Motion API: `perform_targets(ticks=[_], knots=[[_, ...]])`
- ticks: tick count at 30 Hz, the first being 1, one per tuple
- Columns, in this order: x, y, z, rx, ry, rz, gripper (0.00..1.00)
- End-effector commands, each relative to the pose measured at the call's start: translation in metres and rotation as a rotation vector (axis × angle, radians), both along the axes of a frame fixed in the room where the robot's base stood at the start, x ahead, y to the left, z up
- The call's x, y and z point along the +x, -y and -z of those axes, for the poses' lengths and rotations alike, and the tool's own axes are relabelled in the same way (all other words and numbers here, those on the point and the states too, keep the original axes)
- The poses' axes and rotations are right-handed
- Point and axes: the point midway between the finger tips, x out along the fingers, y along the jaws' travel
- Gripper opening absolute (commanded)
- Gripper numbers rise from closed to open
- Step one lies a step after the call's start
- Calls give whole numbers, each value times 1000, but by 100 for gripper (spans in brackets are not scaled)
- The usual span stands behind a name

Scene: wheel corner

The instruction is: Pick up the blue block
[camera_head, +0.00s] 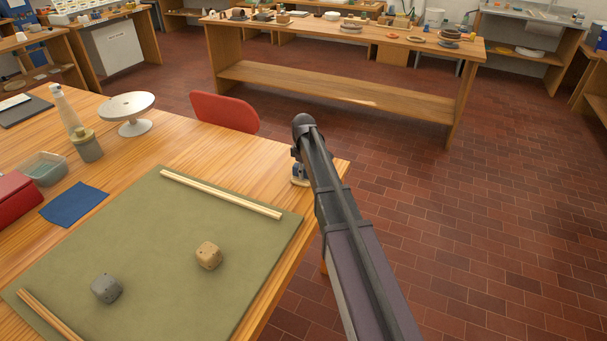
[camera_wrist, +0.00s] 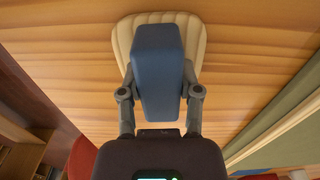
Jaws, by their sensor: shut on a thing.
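The blue block (camera_wrist: 158,75) is between the two fingers of my gripper (camera_wrist: 159,86) in the wrist view, and the gripper is shut on it. A cream, ribbed round-edged piece (camera_wrist: 191,25) lies on the wooden table behind the block. In the head view a small part of the blue block (camera_head: 299,171) shows beside my arm, over the cream piece (camera_head: 299,182) near the table's right edge. My arm hides most of the gripper there. I cannot tell whether the block touches the cream piece.
A green mat (camera_head: 155,240) on the table (camera_head: 150,145) carries a grey block (camera_head: 106,288), a tan block (camera_head: 208,255) and wooden strips (camera_head: 220,195). A red chair (camera_head: 224,112) stands beyond the table. Open tiled floor (camera_head: 480,220) lies to the right.

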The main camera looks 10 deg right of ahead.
Motion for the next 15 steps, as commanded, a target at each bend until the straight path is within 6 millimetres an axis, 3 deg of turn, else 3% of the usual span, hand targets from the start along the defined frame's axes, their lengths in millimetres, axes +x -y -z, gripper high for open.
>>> perform_targets(ticks=[15], knots=[[0,0,-18,0,0,0,0]])
